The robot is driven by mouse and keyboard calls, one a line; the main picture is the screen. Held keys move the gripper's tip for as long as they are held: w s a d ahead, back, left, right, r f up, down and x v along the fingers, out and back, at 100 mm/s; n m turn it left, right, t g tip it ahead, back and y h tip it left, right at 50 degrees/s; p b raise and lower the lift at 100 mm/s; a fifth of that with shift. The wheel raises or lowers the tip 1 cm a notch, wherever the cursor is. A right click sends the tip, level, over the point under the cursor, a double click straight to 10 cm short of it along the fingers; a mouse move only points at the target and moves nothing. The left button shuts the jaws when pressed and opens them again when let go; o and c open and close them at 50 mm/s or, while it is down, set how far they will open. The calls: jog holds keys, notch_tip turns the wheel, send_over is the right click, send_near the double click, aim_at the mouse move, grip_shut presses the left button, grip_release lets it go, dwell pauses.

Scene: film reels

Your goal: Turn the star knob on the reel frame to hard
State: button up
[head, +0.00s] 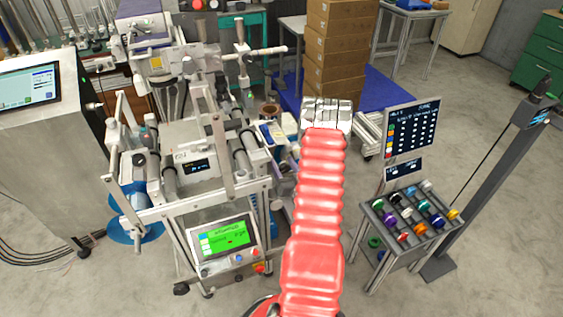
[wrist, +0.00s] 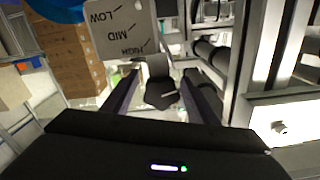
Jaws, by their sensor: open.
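In the wrist view, a dark knob (wrist: 160,96) with a pale line on it lies between the two fingers of my gripper (wrist: 160,84). The fingers are open, one on each side of it; I cannot tell whether either touches it. Beyond it is a grey plate (wrist: 118,30) marked LOW, MID and HIGH, which appears upside down; no "hard" mark is readable. In the head view, the reel frame (head: 205,185) stands left of my red-sleeved arm. The knob and my fingertips cannot be made out there.
Metal bars and dark rollers (wrist: 212,55) stand close on the right of my gripper in the wrist view. Stacked cardboard boxes (head: 337,50) stand behind my arm. A rack of coloured spools (head: 410,212) stands to the right, with open floor around it.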

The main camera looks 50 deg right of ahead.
jog(key=v, duration=1.2)
jog(key=n, duration=0.4)
jog(key=shift+s+a+f, duration=0.15)
jog(key=shift+a+f, duration=0.05)
jog(key=shift+d, duration=0.1)
jog(key=x, duration=1.3)
jog(key=shift+w, duration=0.35)
jog(key=shift+d, duration=0.1)
jog(key=shift+c, duration=0.3)
